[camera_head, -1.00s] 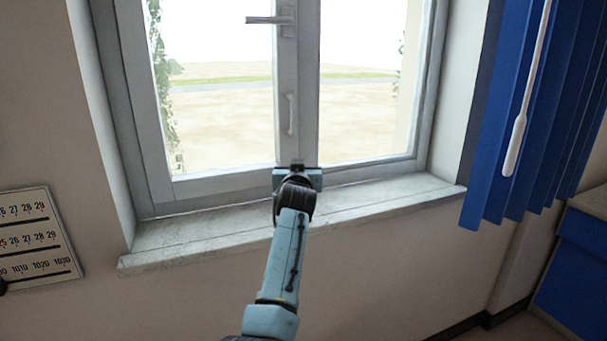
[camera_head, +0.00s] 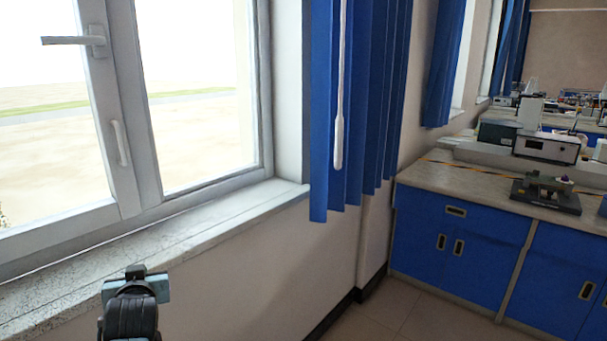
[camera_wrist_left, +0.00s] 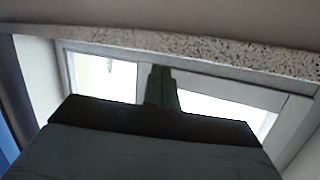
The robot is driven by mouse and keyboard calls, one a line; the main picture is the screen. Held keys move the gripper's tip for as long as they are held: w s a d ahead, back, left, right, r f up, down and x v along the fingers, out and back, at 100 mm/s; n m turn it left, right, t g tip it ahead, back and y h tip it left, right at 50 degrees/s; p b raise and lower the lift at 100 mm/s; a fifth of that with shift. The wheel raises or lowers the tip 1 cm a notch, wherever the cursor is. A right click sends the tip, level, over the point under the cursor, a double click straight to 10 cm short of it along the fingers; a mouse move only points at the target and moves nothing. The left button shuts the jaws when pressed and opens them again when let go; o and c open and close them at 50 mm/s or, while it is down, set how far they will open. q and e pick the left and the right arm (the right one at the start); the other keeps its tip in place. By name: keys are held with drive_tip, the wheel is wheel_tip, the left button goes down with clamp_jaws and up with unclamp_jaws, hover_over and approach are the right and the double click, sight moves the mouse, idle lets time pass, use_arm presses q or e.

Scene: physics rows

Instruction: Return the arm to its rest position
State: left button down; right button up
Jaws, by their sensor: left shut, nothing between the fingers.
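My left gripper (camera_head: 136,272) shows at the lower left of the head view, in front of the windowsill (camera_head: 225,222). It is seen from behind, above its dark wrist. In the left wrist view its fingers (camera_wrist_left: 161,84) are together with nothing between them. That view shows the speckled sill edge (camera_wrist_left: 200,54) above the fingers and the window frame (camera_wrist_left: 292,118) behind them. I cannot tell the exact gap between gripper and sill. My right gripper is in neither view.

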use_arm(q)
drive_tip(key=s+d+f+m+g+h, duration=0.2)
drive_tip(key=s+d+f, duration=0.1)
drive_tip(key=s+f, duration=0.5)
drive_tip(key=s+d+f+m+g+h, duration=0.1)
drive_tip(key=s+d+f+g+h, duration=0.15)
drive_tip(key=s+f, duration=0.45)
drive_tip(key=s+d+f+m+g+h, duration=0.1)
drive_tip(key=s+d+m+g, duration=0.2)
drive_tip(key=s, duration=0.7)
drive_tip(key=s+d+f+m+g+h, duration=0.15)
drive_tip(key=s+d, duration=0.35)
drive_tip(key=s, duration=0.6)
wheel_tip(320, 180, down, 24)
drive_tip(key=a+g, duration=0.1)
drive_tip(key=g, duration=0.1)
drive_tip(key=s+a+f, duration=0.2)
drive_tip(key=s+f, duration=0.5)
drive_tip(key=s, duration=0.1)
drive_tip(key=s+a+f, duration=0.3)
drive_tip(key=s+f, duration=0.5)
drive_tip(key=s, duration=0.1)
drive_tip(key=shift+s+g, duration=0.2)
drive_tip(key=shift+g, duration=0.2)
drive_tip(key=shift+d+f, duration=0.1)
